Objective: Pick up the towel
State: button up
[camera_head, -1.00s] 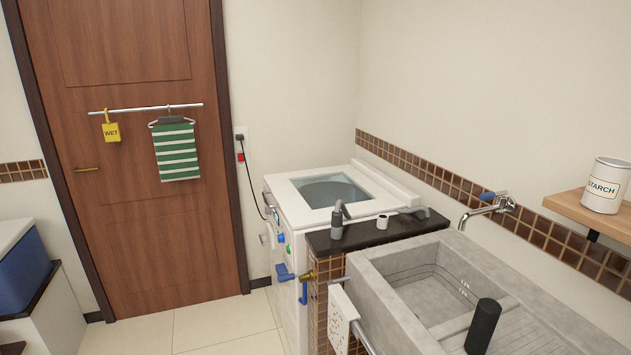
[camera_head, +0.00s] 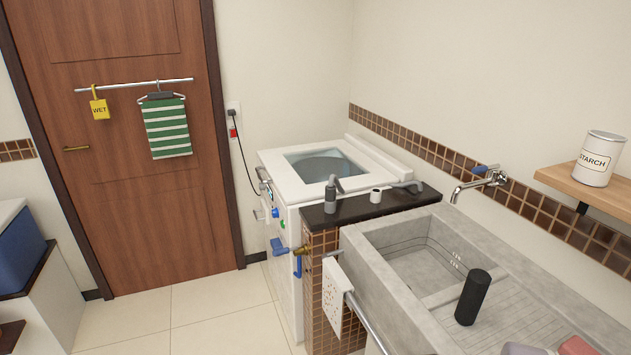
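Two cloths are in view. A green-and-white striped towel (camera_head: 167,128) hangs from a dark hanger (camera_head: 161,96) on the metal rail (camera_head: 135,85) across the brown door. A white cloth with small reddish marks (camera_head: 336,296) hangs over the metal bar (camera_head: 369,325) at the front of the concrete sink. My gripper is not in view.
The concrete sink (camera_head: 385,284) holds a black cylinder (camera_head: 472,297) on its ribbed side. A white washing machine (camera_head: 284,190) stands behind the tiled counter (camera_head: 370,205). A shelf (camera_head: 560,178) bears a starch can (camera_head: 601,158). The tiled floor (camera_head: 215,308) before the door is clear.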

aim_at(335, 283)
jog(key=i+j, duration=0.45)
jog(key=i, duration=0.15)
jog(key=i+j, duration=0.4)
jog(key=i, duration=0.2)
